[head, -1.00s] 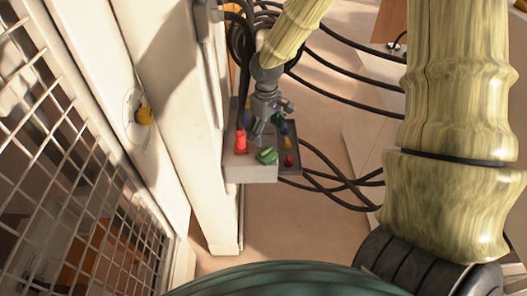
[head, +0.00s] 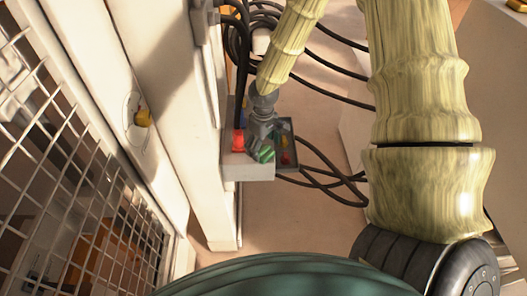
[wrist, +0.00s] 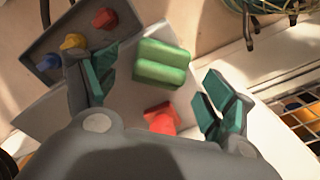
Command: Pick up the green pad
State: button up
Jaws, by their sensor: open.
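The green pad (wrist: 162,62) is a small ridged block on the white top of a box (head: 245,170). In the wrist view it lies ahead of my open gripper (wrist: 158,98), between the lines of the two teal-tipped fingers and a little beyond them. The head view shows my gripper (head: 262,146) low over the box, with the green pad (head: 266,155) at its fingertips and partly covered. No contact between fingers and pad can be made out.
A red block (wrist: 161,117) lies near the pad, also seen lit red in the head view (head: 238,141). A dark tray (wrist: 70,45) with red, yellow and blue knobs adjoins the box. A white post (head: 195,150), mesh panel (head: 75,190) and black cables (head: 335,180) are close by.

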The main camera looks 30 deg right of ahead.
jog(key=shift+f, duration=1.25)
jog(key=c, duration=1.2)
jog(key=shift+r, duration=0.2)
jog(key=shift+r+b, duration=0.3)
jog(key=shift+r, duration=0.6)
jog(key=shift+s+a+r+b, duration=0.1)
jog(key=shift+s+r+b, duration=0.3)
jog(key=shift+r+b, duration=0.15)
jog(key=s+a+b, duration=0.1)
jog(key=s, duration=0.4)
jog(key=s+a+r+b, duration=0.1)
jog(key=s+b, duration=0.1)
jog(key=s, duration=0.3)
jog(key=s+b, duration=0.2)
jog(key=s, duration=0.3)
jog(key=shift+a+r, duration=0.4)
